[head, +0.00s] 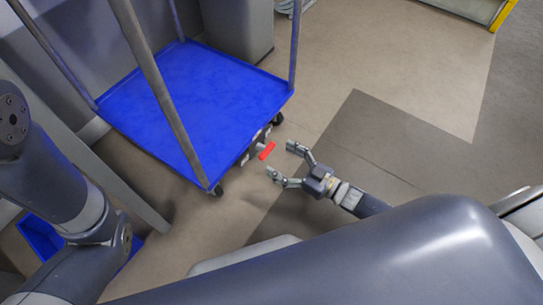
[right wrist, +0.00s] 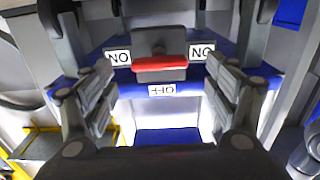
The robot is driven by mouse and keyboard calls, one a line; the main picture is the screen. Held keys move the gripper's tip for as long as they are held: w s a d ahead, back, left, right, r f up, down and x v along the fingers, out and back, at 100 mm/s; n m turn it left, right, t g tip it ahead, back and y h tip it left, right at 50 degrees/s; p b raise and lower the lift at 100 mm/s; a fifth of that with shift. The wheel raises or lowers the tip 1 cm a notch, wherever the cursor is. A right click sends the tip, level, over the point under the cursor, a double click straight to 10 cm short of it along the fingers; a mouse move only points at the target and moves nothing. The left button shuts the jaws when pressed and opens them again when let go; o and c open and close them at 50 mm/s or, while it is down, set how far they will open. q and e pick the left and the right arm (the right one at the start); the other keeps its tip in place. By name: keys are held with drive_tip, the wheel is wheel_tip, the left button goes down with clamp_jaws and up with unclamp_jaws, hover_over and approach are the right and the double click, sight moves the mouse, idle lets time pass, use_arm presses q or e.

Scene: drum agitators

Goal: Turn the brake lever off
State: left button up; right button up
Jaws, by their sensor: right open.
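The brake lever, with a red handle (head: 266,151), sticks out from the near right edge of the blue cart (head: 185,95) in the head view. In the right wrist view the red handle (right wrist: 160,63) lies level below a dark mount, between two "NO" labels, with another label below it. My right gripper (head: 281,160) is open and empty, its fingers pointing at the lever from the right, a short gap away. In the right wrist view its fingers (right wrist: 160,95) stand on either side, below the handle and apart from it. My left gripper is not in view.
Grey posts (head: 165,90) rise from the cart's corners, and casters (head: 277,119) show beneath it. Bare floor (head: 390,60) lies to the cart's right. A yellow-edged platform (head: 480,10) is at the top right. A blue bin (head: 40,236) is at the lower left.

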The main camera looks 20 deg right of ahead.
sight(267, 151)
drive_tip(key=shift+b+x, duration=0.65)
drive_tip(key=shift+x, duration=1.4)
drive_tip(key=c, duration=1.1)
